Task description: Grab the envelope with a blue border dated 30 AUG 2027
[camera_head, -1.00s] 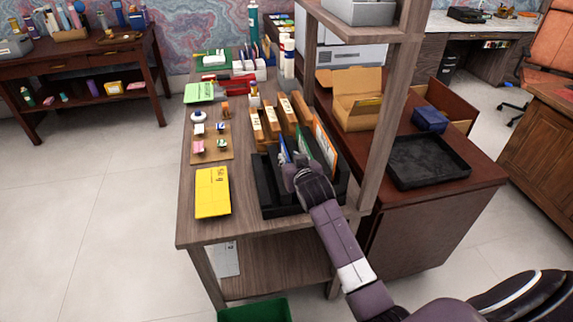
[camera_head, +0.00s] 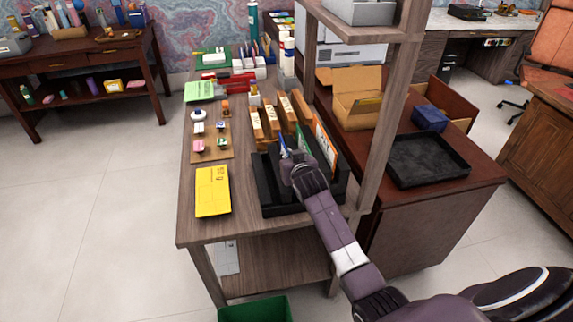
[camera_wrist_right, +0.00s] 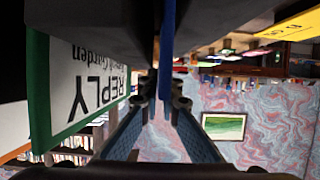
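My right gripper (camera_head: 296,172) is down at the black sorter (camera_head: 264,192) on the desk's near right. Its two fingers (camera_wrist_right: 166,98) stand close on either side of a thin blue edge in the wrist view. That edge belongs to the blue-bordered envelope (camera_wrist_right: 167,45), which stands upright and edge-on; its face and any date are hidden. In the head view a sliver of the same envelope (camera_head: 288,141) shows behind the gripper. I cannot tell whether the fingers press on it. My left gripper is not in view.
A green-bordered envelope reading REPLY (camera_wrist_right: 85,85) stands beside the fingers. An orange-bordered envelope (camera_head: 325,146) is at the sorter's right. A yellow envelope (camera_head: 212,192) lies flat at left. Wooden file blocks (camera_head: 272,119) stand behind. A shelf post (camera_head: 385,115) rises to the right.

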